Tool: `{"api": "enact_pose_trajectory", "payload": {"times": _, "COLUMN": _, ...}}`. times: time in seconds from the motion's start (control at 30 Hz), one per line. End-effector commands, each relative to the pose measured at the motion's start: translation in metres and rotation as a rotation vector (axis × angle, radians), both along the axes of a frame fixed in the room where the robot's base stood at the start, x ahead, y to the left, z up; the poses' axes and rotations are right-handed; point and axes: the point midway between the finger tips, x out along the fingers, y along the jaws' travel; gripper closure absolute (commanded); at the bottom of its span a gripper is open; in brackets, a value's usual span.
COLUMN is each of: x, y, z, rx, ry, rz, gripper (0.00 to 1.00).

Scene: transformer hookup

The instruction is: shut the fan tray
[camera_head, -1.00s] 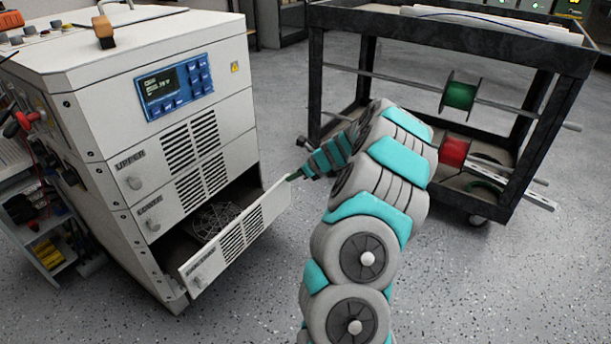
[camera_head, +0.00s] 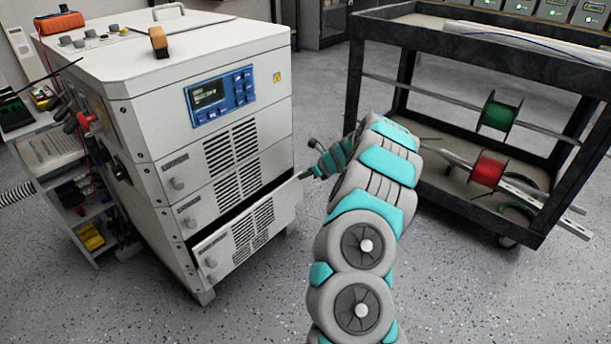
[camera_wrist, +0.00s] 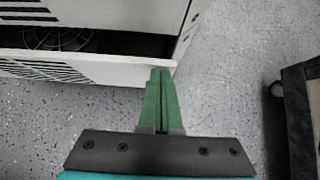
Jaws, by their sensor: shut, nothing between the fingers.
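The fan tray (camera_head: 247,232) is the lowest drawer of the white cabinet (camera_head: 145,95). Its vented front stands a little out from the cabinet, with a dark gap along its top. In the wrist view the tray front (camera_wrist: 95,70) crosses the upper left, with part of a round fan grille (camera_wrist: 58,36) behind it. My gripper (camera_wrist: 160,75) is shut and empty, with its green fingertips at the right end of the tray front. They look close to or touching it; I cannot tell which. In the head view my gripper (camera_head: 305,174) is small at the tray's right corner.
A black cart (camera_head: 480,45) with a green spool (camera_head: 497,114) and a red spool (camera_head: 488,170) stands to the right of my arm. A shelf with tools (camera_head: 88,215) stands left of the cabinet. The speckled floor before the tray is clear.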

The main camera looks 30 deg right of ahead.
Motion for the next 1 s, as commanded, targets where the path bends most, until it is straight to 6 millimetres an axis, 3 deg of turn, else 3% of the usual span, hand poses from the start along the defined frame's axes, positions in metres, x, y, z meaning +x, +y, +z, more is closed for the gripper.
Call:
{"api": "enact_pose_trajectory", "payload": {"times": 0.3, "x": -0.033, "y": -0.009, "z": 0.007, "rx": 0.004, "ry": -0.002, "rz": 0.003, "gripper": 1.00}}
{"api": "enact_pose_trajectory", "payload": {"times": 0.7, "x": -0.083, "y": -0.028, "z": 0.059, "rx": -0.001, "ry": 0.000, "rz": 0.004, "gripper": 1.00}}
{"api": "enact_pose_trajectory", "payload": {"times": 0.9, "x": -0.093, "y": -0.031, "z": 0.070, "rx": 0.000, "ry": -0.002, "rz": 0.004, "gripper": 1.00}}
{"api": "enact_pose_trajectory", "payload": {"times": 1.0, "x": -0.095, "y": -0.019, "z": 0.074, "rx": 0.006, "ry": -0.012, "rz": 0.008, "gripper": 1.00}}
